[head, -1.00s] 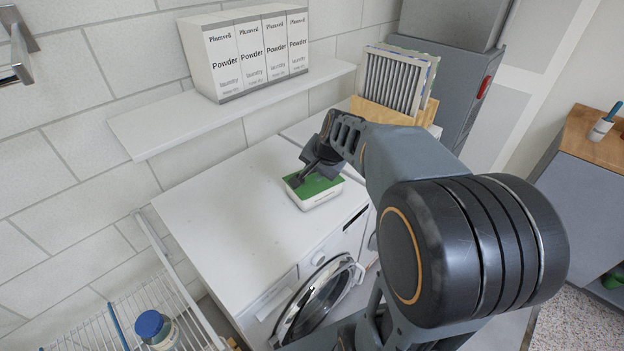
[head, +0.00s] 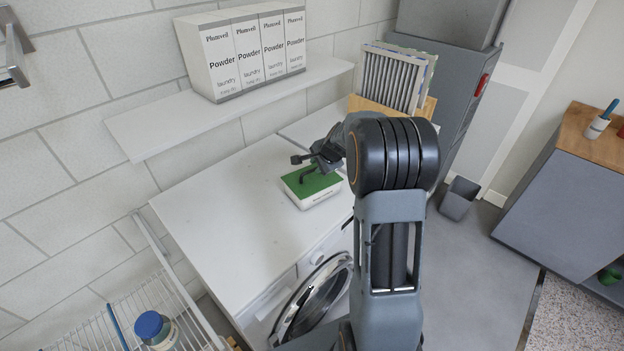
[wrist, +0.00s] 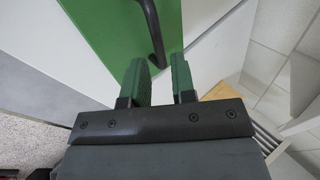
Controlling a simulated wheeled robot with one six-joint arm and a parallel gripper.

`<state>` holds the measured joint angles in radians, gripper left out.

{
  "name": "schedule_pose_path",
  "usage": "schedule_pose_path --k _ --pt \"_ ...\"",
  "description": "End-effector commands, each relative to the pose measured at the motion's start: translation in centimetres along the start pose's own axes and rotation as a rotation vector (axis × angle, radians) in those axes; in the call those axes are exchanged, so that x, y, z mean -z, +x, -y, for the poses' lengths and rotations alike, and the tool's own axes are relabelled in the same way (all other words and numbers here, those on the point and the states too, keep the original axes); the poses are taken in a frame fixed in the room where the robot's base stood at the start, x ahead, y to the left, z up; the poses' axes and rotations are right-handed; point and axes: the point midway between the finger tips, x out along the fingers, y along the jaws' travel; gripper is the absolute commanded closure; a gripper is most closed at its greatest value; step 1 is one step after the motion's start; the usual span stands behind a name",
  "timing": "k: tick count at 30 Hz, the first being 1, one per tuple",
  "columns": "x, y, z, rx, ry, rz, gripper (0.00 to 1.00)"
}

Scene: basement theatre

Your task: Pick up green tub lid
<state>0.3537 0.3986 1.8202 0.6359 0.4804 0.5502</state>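The green tub lid (head: 322,183) lies flat on a white tub (head: 318,200) on top of the white washing machine. A dark bent handle (head: 306,177) stands on the lid. The lid (wrist: 107,40) and handle (wrist: 152,30) also show in the wrist view. My gripper (head: 303,161) is over the lid's far side. In the wrist view my gripper (wrist: 160,66) is open, with a clear gap between its two green-padded fingers. The handle's lower end shows between the fingertips in that view; I cannot tell whether anything touches.
A wall shelf (head: 230,108) with white powder boxes (head: 250,55) hangs behind the machine. A pleated filter (head: 392,82) stands at the back right. A wire rack (head: 100,325) with a blue-capped jar (head: 153,328) is at the lower left. The machine top left of the tub is clear.

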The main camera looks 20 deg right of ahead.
Motion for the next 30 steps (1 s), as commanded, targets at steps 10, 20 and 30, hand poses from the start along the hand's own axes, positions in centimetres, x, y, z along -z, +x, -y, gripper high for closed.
schedule_pose_path --k 10,20,30 --pt "-0.2 4.0 -0.2 -0.003 0.000 0.002 0.76" --pt "-0.1 5.3 -0.1 0.000 -0.001 0.000 0.76" --pt "-0.1 5.2 -0.1 0.000 -0.001 0.000 1.00"
